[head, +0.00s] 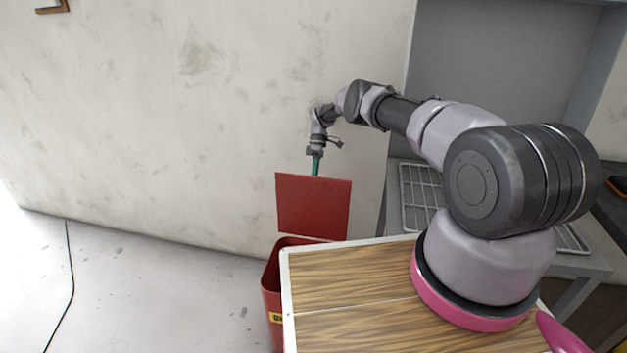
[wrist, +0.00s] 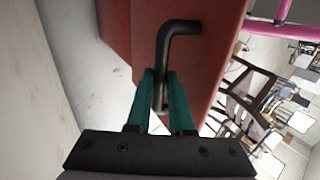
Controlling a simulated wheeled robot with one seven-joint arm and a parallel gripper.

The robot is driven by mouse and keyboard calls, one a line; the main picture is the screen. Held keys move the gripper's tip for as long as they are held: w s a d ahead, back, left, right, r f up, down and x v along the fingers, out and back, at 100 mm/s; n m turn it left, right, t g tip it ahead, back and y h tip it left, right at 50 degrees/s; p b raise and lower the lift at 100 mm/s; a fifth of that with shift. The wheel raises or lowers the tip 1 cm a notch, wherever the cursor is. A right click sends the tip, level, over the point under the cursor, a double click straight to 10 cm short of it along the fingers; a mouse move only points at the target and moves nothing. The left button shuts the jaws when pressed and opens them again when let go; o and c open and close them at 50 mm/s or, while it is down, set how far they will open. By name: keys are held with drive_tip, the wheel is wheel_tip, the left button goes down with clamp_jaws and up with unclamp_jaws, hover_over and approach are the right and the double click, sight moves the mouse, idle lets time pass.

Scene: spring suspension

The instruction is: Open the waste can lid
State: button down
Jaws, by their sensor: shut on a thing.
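The red waste can (head: 271,290) stands on the floor, partly hidden behind the wood-topped surface. Its red lid (head: 313,206) is raised and stands nearly upright at the can's back, so the can's mouth shows open. In the wrist view the lid (wrist: 205,70) fills the upper middle and carries a black bent handle (wrist: 180,28). My gripper (head: 316,172) is at the lid's top edge. In the wrist view its green fingers (wrist: 161,90) are shut on the lower end of the handle.
The wood-topped surface (head: 350,275) with a white rim is in front of the can. A pale wall (head: 200,120) stands close behind the lid and my gripper. A grey metal unit with a wire rack (head: 420,185) is at the right. The floor at left is clear apart from a thin black line.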

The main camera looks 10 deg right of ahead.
drive_tip(key=shift+s+d+f, duration=0.1)
drive_tip(key=shift+d+f, duration=0.05)
drive_tip(key=shift+f, duration=0.2)
drive_tip(key=c, duration=0.8)
unclamp_jaws()
drive_tip(key=shift+r, duration=0.1)
wheel_tip(320, 180, up, 10)
